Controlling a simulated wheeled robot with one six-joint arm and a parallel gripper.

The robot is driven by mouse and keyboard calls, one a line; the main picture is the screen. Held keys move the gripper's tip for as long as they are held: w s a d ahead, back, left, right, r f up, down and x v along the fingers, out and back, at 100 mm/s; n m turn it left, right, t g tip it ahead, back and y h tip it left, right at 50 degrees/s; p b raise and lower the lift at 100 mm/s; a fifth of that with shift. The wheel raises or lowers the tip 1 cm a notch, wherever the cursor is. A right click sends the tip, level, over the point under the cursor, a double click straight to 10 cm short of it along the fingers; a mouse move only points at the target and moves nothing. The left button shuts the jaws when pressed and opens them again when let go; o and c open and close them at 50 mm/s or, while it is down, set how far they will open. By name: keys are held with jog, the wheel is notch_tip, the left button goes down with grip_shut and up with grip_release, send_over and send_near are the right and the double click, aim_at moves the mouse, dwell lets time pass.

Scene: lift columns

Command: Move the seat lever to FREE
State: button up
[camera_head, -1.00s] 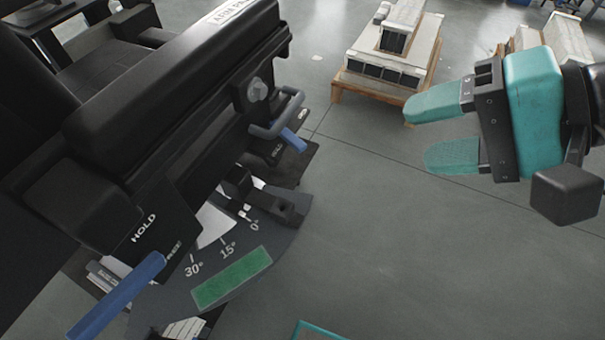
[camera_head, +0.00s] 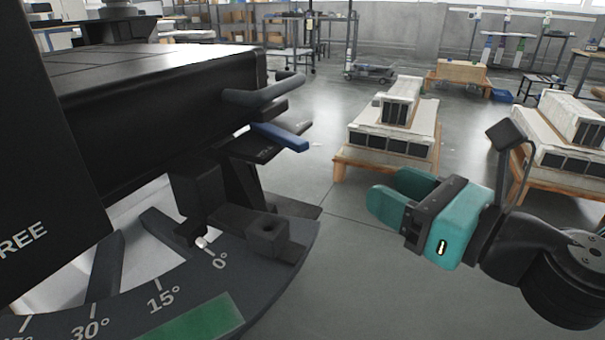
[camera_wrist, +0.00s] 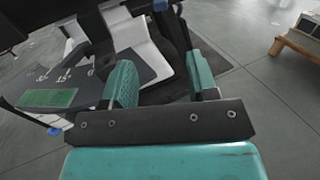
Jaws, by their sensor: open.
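A blue lever (camera_head: 280,137) sticks out from the side of the black machine, above a dark plate with small lettering that I cannot read. A black panel at the left edge shows the end of the word FREE (camera_head: 22,240); no lever shows beside it. I cannot tell which lever is the seat lever. My gripper (camera_head: 398,190) is open and empty, to the right of the blue lever and apart from it. In the wrist view its two teal fingers (camera_wrist: 160,75) are spread, with nothing held, and small blue parts show near the machine.
A dark curved scale (camera_head: 255,285) marked in degrees, with a green band (camera_head: 195,320), lies below the machine. A grey handle (camera_head: 262,92) juts out above the blue lever. Pallets with pale blocks (camera_head: 390,135) stand behind. The floor between machine and gripper is clear.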

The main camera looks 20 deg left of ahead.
aim_at(304, 148)
jog(key=p+x, duration=0.4)
jog(key=x, duration=1.3)
jog(key=shift+w+a, duration=0.1)
jog(key=shift+w, duration=0.05)
jog(key=shift+c, duration=0.2)
grip_shut()
